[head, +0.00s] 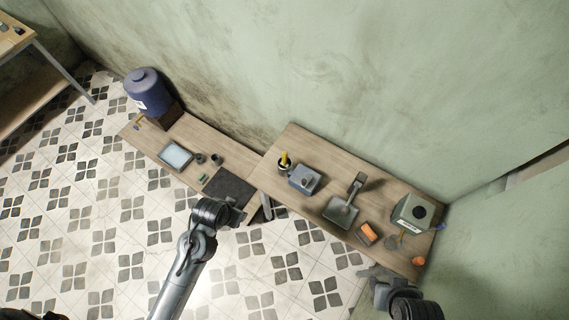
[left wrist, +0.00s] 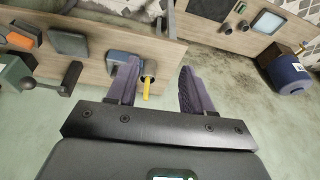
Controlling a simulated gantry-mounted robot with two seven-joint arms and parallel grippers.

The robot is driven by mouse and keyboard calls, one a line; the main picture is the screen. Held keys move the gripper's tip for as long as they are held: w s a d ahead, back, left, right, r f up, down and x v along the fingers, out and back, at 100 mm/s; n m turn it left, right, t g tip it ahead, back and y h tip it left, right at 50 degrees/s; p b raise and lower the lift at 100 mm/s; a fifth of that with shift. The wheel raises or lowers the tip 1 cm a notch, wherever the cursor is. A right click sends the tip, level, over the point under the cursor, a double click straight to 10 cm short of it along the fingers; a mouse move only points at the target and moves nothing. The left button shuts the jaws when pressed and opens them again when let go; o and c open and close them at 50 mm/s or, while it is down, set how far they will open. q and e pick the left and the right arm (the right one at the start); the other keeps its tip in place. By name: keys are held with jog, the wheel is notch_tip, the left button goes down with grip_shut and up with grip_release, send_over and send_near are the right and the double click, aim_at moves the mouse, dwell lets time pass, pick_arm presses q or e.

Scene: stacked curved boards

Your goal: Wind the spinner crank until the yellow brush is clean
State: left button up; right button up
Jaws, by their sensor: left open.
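A blue-grey box (head: 304,180) stands beside the cup. I cannot tell which part is the spinner crank. My left gripper (head: 258,207) is open and empty, in front of the board; its spread fingers show in the left wrist view (left wrist: 160,68). My right gripper (head: 376,273) is by the front right edge, its fingers unclear.
The lower left board holds a dark mat (head: 229,187), a pale tray (head: 175,156) and a blue tank (head: 147,89). The wall closes off the back.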

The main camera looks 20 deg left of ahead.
pick_arm(q)
jog(key=shift+r, duration=2.8)
